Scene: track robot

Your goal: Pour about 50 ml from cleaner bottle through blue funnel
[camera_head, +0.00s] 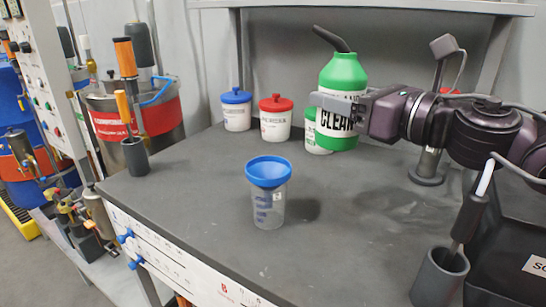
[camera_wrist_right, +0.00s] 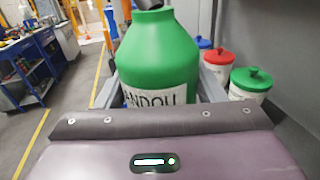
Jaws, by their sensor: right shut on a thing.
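The cleaner bottle (camera_head: 343,72) is green with a white label and a dark bent spout at its top. My right gripper (camera_head: 340,104) is shut on it from the right side, and the bottle is about upright over the back of the bench. The bottle fills the middle of the right wrist view (camera_wrist_right: 158,58). The blue funnel (camera_head: 269,171) sits in the mouth of a clear graduated cup (camera_head: 268,209) at the middle of the bench. The bottle is behind and to the right of the funnel, apart from it. My left gripper is in neither view.
Tubs with blue (camera_head: 236,110), red (camera_head: 275,119) and green (camera_head: 313,140) lids stand along the back of the bench (camera_head: 200,190). A dark holder (camera_head: 134,156) stands at the left edge, another (camera_head: 438,277) at front right. A metal stand (camera_head: 427,168) is below my right arm. Front left is clear.

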